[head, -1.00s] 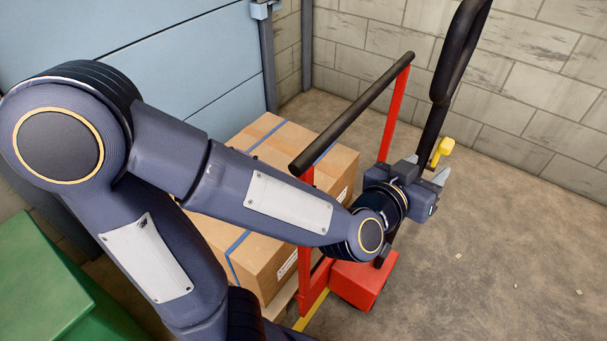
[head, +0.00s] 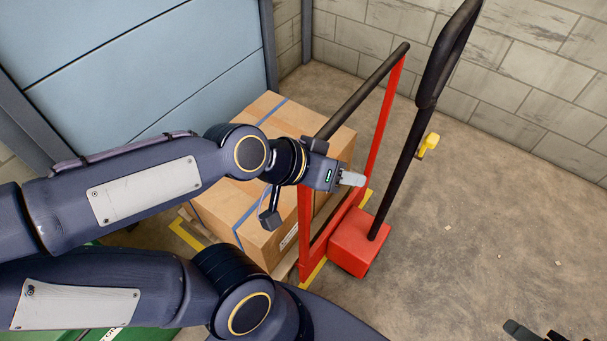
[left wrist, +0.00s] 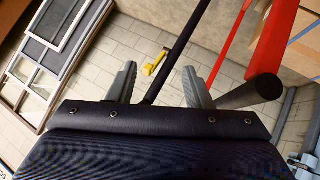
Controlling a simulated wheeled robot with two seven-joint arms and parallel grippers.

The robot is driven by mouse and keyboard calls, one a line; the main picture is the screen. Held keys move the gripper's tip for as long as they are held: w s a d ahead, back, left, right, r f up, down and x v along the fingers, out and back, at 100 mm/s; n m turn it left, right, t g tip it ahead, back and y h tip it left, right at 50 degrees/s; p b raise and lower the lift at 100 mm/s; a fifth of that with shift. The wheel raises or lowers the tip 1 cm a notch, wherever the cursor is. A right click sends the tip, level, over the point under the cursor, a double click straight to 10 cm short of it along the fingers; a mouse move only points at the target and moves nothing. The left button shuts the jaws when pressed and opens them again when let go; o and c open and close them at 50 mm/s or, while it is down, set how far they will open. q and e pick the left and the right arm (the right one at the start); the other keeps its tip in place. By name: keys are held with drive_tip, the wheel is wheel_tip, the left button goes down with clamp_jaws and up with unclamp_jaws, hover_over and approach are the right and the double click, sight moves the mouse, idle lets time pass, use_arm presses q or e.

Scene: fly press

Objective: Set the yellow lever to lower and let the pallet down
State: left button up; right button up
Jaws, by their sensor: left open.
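The yellow lever (head: 429,143) sticks out to the right of the black pump handle's shaft (head: 408,165). It also shows in the left wrist view (left wrist: 155,65), beyond and between my fingers. My left gripper (head: 353,179) is open and empty, left of the shaft and apart from the lever, near the red frame. Its two grey fingers show in the left wrist view (left wrist: 159,85). The pallet (head: 284,268) is mostly hidden under cardboard boxes (head: 258,212); I cannot tell its height off the floor.
The red upright frame (head: 384,125) with its black crossbar (head: 365,88) stands between boxes and handle. A red housing (head: 358,243) sits at the handle's foot. Yellow floor lines run by the pallet.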

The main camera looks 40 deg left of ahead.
use_arm(q)
drive_tip(key=s+a+n+g+y+p, duration=0.1)
drive_tip(key=s+a+g+p, duration=0.1)
drive_tip(key=s, duration=0.4)
drive_tip(key=shift+a, duration=0.65)
